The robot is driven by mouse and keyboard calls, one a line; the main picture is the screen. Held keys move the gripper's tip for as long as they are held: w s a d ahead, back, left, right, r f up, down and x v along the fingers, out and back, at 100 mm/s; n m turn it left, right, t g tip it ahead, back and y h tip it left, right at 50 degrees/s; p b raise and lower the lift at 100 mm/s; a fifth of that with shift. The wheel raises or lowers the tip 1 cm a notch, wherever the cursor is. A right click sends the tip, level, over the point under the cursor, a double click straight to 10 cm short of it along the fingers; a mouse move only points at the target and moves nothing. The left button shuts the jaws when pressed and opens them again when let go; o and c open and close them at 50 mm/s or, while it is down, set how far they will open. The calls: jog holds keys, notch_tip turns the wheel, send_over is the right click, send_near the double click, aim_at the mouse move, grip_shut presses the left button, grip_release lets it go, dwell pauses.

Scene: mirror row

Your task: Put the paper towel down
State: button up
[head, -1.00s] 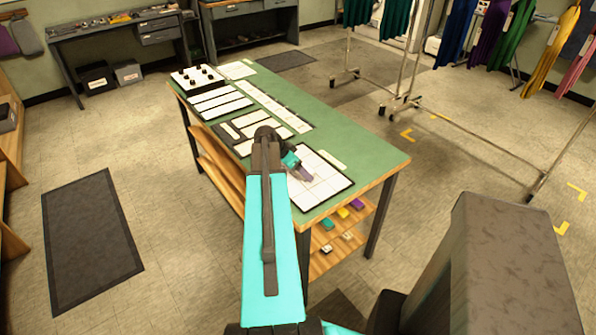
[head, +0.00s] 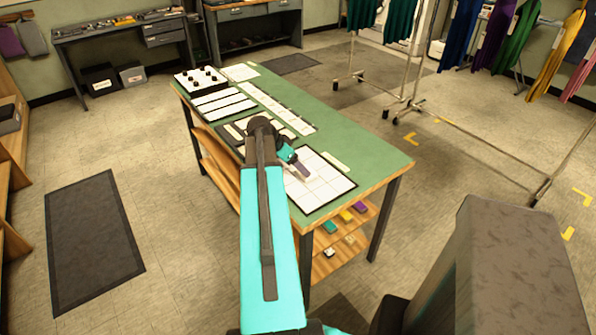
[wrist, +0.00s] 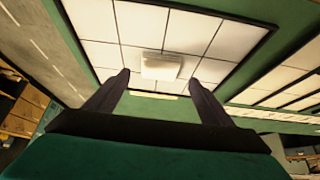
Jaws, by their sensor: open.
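The paper towel (wrist: 161,67) is a small white folded pad lying on the white gridded board (wrist: 215,35). My gripper (wrist: 159,80) is open in the wrist view. Its two dark fingers stand apart on either side of the pad's near edge, with a gap to each side. In the head view my gripper (head: 304,171) is low over the gridded board (head: 335,190) at the near end of the green table (head: 345,142). The pad is too small there to make out clearly.
More white trays (head: 222,103) and a board with black knobs (head: 200,79) cover the table's far part. Small coloured items (head: 346,215) sit on the shelf below. A metal clothes rack (head: 470,150) stands to the right. Floor on the left is open around a dark mat (head: 92,240).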

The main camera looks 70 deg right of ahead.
jog(key=b+v, duration=0.1)
jog(key=v, duration=0.5)
jog(key=shift+r, duration=0.2)
jog(key=shift+a, duration=0.1)
dwell(0.5)
jog(key=w+a+f+n+t+y, duration=0.15)
jog(key=w+a+f+n, duration=0.55)
jog(key=w+a+f, duration=0.7)
jog(key=w+a+f+n+y, duration=0.1)
jog(key=a+f+n, duration=0.2)
jog(key=a+f, duration=0.5)
jog(key=w+a+f+n+y, duration=0.1)
jog(key=a+f+n, duration=0.3)
jog(key=a, duration=0.6)
jog(key=s+a+f+n+g+y, duration=0.1)
jog(key=s+a+f+n, duration=0.2)
jog(key=a+f, duration=0.5)
jog(key=s+a+f+n+g+y, duration=0.1)
jog(key=s+a+f+n, duration=0.15)
jog(key=a, duration=0.85)
jog(key=s+a+f+n+g, duration=0.1)
jog(key=s+a+f+n, duration=0.4)
jog(key=s+a, duration=0.6)
jog(key=shift+a+f+g, duration=0.35)
jog(key=shift+a+f, duration=0.3)
jog(key=shift+f, duration=0.15)
